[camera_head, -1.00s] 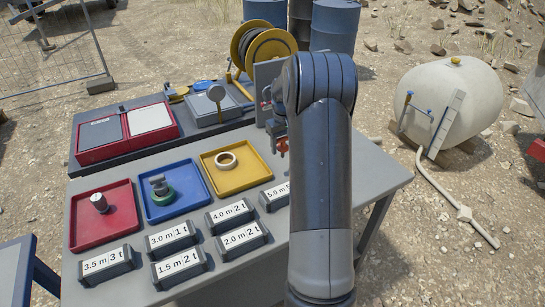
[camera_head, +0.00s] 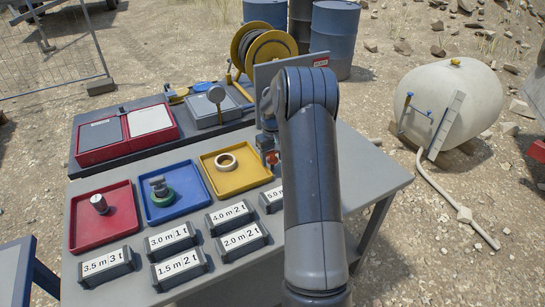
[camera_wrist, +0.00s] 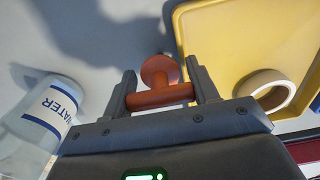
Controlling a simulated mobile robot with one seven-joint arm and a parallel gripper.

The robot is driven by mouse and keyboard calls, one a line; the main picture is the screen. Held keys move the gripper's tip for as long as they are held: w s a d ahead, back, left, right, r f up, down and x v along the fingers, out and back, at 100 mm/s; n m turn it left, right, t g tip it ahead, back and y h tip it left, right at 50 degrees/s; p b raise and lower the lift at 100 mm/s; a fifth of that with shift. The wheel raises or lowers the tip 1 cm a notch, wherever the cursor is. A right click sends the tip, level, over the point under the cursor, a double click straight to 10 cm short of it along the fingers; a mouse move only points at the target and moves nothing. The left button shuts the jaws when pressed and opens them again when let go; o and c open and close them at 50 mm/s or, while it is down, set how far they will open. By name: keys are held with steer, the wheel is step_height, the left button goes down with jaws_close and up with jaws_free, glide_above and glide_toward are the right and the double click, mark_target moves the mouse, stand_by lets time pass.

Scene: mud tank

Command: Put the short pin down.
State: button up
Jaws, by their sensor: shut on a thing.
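My gripper (camera_wrist: 163,92) is shut on an orange-red pin (camera_wrist: 159,74), gripped across its crossbar, with its round end showing between the fingers in the wrist view. In the head view the pin (camera_head: 272,158) shows small at the right edge of the yellow tray, just left of my arm. It is low near the grey table top (camera_head: 365,180); I cannot tell whether it touches. My arm hides part of the table behind and right of it.
The yellow tray (camera_head: 241,184) holds a tape ring (camera_head: 226,162). A blue tray (camera_head: 186,214) and a red tray (camera_head: 131,232) stand left of it. Several number blocks (camera_head: 239,241) line the front. A clear bottle labelled WATER (camera_wrist: 45,115) is near my gripper in the wrist view.

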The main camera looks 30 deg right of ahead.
steer(key=o, duration=1)
step_height(320, 180, up, 12)
steer(key=shift+r, duration=0.15)
steer(key=s+a+r+t, duration=0.3)
steer(key=s+a+r, duration=1.2)
steer(key=s+a, duration=0.1)
steer(key=s+a+t, duration=0.1)
steer(key=s+a, duration=0.1)
steer(key=s, duration=0.4)
steer(key=s+a+f, duration=0.1)
steer(key=s+a, duration=0.2)
steer(key=s, duration=0.4)
steer(key=s+a+t, duration=0.1)
steer(key=s+a, duration=0.2)
steer(key=s, duration=0.4)
steer(key=shift+f+t, duration=0.2)
steer(key=shift+t, duration=0.1)
